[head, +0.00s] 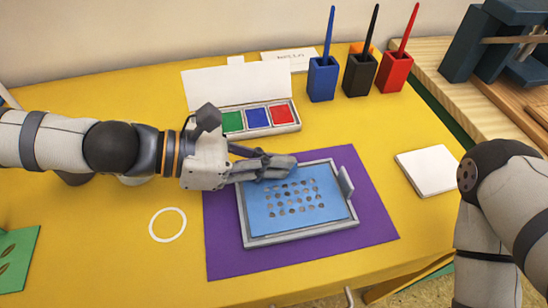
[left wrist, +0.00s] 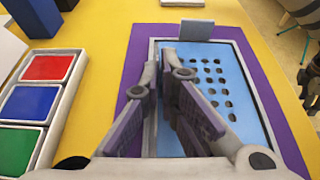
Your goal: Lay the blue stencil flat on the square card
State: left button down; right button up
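The blue stencil (head: 297,203), a thin sheet with rows of holes, lies in a grey-rimmed tray (head: 300,238) on a purple mat. It also shows in the left wrist view (left wrist: 235,62). My left gripper (head: 283,163) is over the tray's back left part, covering some of the stencil. In the left wrist view its fingers (left wrist: 160,70) stand a narrow gap apart with nothing seen between them. Whether they touch the stencil is unclear. A white square card (head: 430,170) lies at the right of the table. My right arm shows at the right; its gripper is out of view.
The purple mat (head: 235,268) lies under the tray, which has an upright grey tab (head: 345,181) on its right side. An open inkpad box (head: 290,124) with green, blue and red pads stands behind. Blue, black and red holders (head: 394,72) stand at the back. A white ring (head: 167,225) lies left.

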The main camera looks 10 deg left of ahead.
pick_arm(q)
jog(key=shift+f, duration=0.1)
jog(key=c, duration=1.7)
grip_release()
jog(key=v, duration=0.5)
jog(key=shift+a+r, duration=0.25)
jog(key=shift+a, duration=0.05)
jog(key=shift+v, duration=0.9)
jog(key=shift+f, duration=0.1)
